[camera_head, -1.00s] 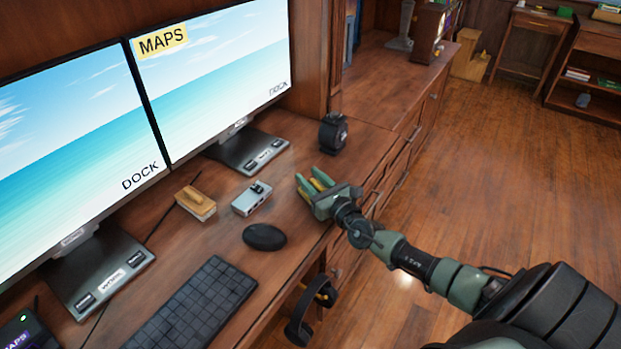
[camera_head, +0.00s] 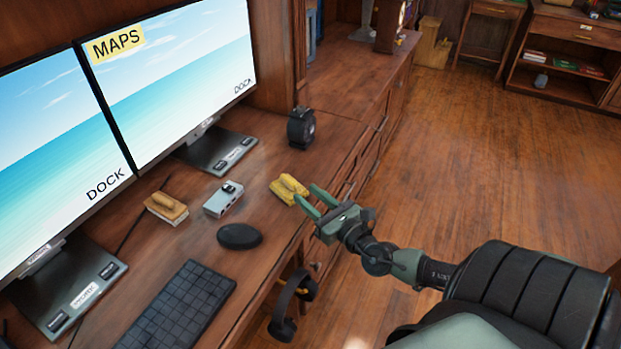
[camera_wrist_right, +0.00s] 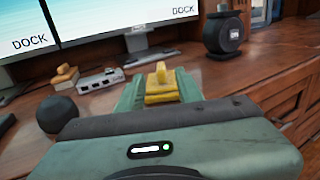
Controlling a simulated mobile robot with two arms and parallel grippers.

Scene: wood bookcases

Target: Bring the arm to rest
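The right forearm reaches in from the lower right. My left gripper is not in view.
Two monitors (camera_head: 170,80) stand at the back of the desk. A black mouse (camera_head: 239,236), keyboard (camera_head: 178,308), grey hub (camera_head: 223,199), wood-handled brush (camera_head: 166,207) and black round device (camera_head: 301,128) sit on it. Headphones (camera_head: 290,303) hang at the front edge. The floor (camera_head: 480,150) at right is clear.

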